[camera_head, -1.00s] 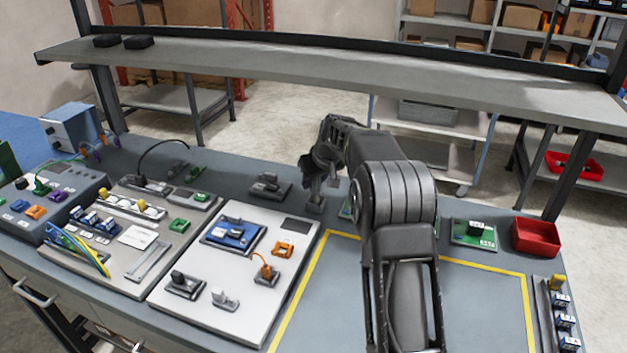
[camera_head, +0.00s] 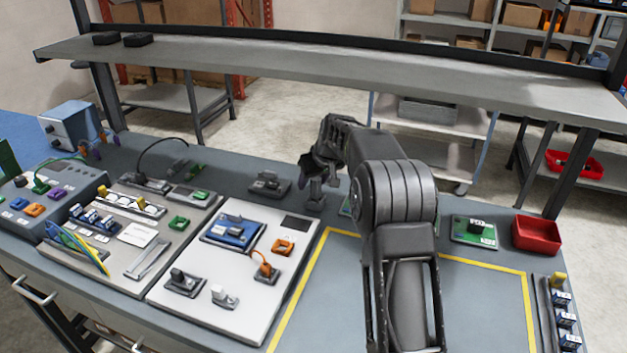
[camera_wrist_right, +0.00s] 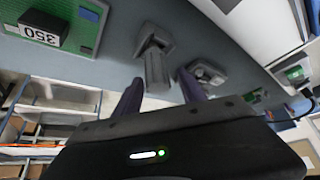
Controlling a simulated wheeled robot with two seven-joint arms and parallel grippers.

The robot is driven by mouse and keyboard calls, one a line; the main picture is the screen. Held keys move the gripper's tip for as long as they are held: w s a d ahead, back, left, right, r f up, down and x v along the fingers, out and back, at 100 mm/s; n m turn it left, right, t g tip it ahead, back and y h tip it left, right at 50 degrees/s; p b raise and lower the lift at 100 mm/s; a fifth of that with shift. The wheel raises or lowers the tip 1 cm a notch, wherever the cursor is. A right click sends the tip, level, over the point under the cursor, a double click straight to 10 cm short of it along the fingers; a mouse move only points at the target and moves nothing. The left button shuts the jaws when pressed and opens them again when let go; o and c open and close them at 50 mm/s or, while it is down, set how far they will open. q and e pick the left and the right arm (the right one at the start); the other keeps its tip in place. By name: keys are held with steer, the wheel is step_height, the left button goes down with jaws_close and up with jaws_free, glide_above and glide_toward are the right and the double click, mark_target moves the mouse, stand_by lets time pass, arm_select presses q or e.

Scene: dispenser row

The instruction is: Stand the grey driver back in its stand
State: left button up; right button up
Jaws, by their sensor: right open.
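A grey upright piece, which looks like the grey driver (camera_wrist_right: 156,68), rises from a small dark grey block that looks like its stand (camera_wrist_right: 153,40) in the right wrist view. It appears seated in the block; how deep I cannot tell. In the head view the driver (camera_head: 316,188) stands on the back of the bench, just below my right gripper (camera_head: 313,168). In the wrist view my right gripper (camera_wrist_right: 160,90) is open, its two fingers apart on either side of the driver's near end, with gaps showing. My left gripper is not in view.
A grey fixture (camera_head: 269,184) sits close to the left of the stand. A green board (camera_wrist_right: 60,28) with a black block marked 350 lies on its other side. A red bin (camera_head: 536,235) is at the right. The yellow-outlined area (camera_head: 480,300) has clear room.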

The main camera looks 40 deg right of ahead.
steer(key=shift+r+p, duration=0.35)
steer(key=shift+r, duration=0.25)
steer(key=shift+s+r, duration=0.2)
steer(key=shift+r, duration=0.1)
steer(key=b+v, duration=0.2)
steer(key=v, duration=0.9)
